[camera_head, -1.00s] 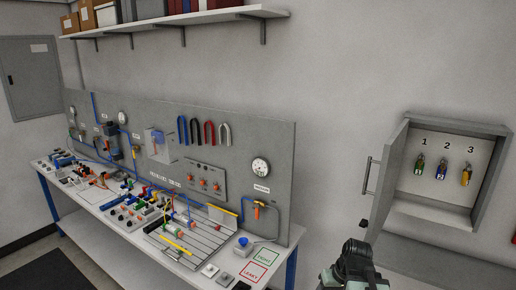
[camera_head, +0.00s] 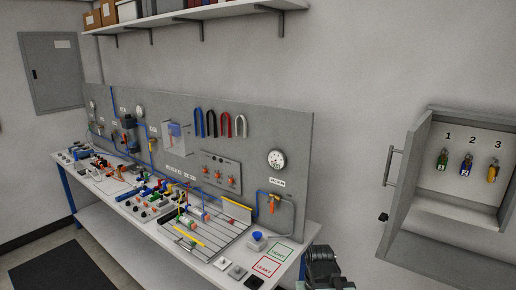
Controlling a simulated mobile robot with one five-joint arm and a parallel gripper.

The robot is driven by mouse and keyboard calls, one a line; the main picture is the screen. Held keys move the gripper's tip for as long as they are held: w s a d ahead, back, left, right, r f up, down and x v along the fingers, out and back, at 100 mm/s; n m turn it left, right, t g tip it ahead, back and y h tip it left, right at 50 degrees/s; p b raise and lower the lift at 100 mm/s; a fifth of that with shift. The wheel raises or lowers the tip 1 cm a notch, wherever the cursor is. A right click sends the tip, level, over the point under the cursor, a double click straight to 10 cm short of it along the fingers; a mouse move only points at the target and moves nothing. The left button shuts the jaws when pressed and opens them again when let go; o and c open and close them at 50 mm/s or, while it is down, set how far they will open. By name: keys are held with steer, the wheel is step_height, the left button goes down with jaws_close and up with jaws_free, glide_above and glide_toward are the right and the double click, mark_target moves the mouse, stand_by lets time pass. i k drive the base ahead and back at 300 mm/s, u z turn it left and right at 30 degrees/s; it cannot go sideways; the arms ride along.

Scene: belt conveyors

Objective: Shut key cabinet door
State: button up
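The key cabinet (camera_head: 468,190) is on the wall at the right, cut off by the picture edge. Its grey door (camera_head: 408,185) stands open, swung out on the left side. A bar handle (camera_head: 389,168) is on the door's outer face, and a small dark knob-like part (camera_head: 384,217) shows below it. Inside, green, blue and yellow key tags hang under the numbers 1, 2 and 3. A dark part of my arm shows at the bottom, left of and below the door. My gripper's fingers cannot be made out, and nothing of mine is seen touching the door.
A workbench (camera_head: 150,236) with a grey backboard (camera_head: 300,165), fittings and gauges runs along the wall at the left. A shelf (camera_head: 200,17) is above it. A shut grey wall cabinet (camera_head: 50,80) is at the far left. Bare wall lies between backboard and door.

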mark_target(417, 135)
steer(key=z, duration=2.1)
steer(key=k, duration=1.4)
steer(key=u, duration=0.95)
steer(key=i, duration=1.3)
steer(key=z, duration=0.1)
